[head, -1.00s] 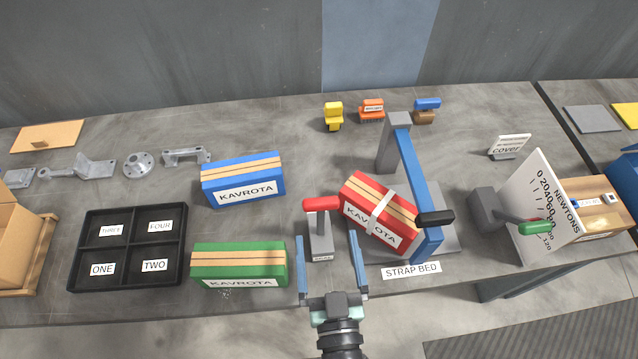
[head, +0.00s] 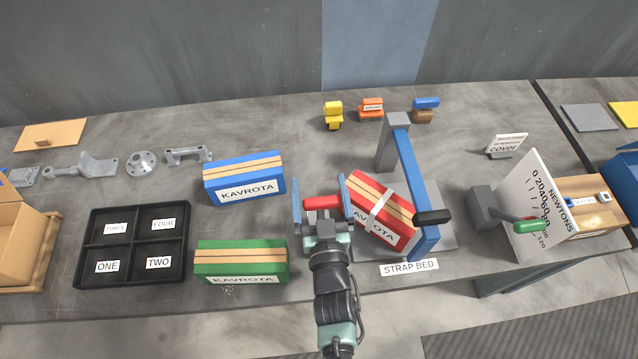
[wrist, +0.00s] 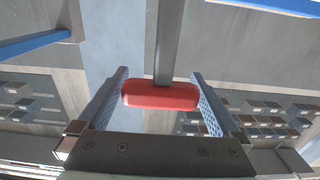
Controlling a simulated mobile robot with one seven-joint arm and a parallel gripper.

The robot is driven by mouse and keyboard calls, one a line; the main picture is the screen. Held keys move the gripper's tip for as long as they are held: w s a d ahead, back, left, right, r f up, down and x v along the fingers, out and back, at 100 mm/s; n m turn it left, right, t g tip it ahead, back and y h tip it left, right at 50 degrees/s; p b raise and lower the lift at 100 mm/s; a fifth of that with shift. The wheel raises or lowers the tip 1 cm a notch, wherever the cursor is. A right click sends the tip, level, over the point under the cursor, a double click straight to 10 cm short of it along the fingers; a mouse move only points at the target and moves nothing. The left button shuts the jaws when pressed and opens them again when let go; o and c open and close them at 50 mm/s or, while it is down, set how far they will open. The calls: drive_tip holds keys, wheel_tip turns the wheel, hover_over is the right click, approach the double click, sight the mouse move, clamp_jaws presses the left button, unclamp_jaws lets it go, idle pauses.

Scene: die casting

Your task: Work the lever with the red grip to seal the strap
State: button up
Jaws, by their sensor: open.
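The lever's red grip (head: 322,202) stands on its post left of the strap bed. My gripper (head: 320,200) is open, with one finger at each end of the grip. In the wrist view the red grip (wrist: 160,95) lies crosswise between the two fingers (wrist: 160,92), with its grey lever arm (wrist: 169,45) running away from it. Small gaps seem to show at the grip's ends. The red KAVROTA box (head: 385,210) lies tilted on the strap bed (head: 440,245), with a white strap (head: 380,203) around it. My gripper hides the lever's base.
A blue post-and-arm frame (head: 418,190) with a black handle (head: 433,217) stands close on the right. Green (head: 240,262) and blue (head: 243,180) boxes stand on the left. A green-handled lever (head: 530,226) and a newton scale (head: 540,205) are farther right.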

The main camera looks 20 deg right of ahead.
drive_tip(key=shift+w, duration=0.2)
clamp_jaws()
idle(0.5)
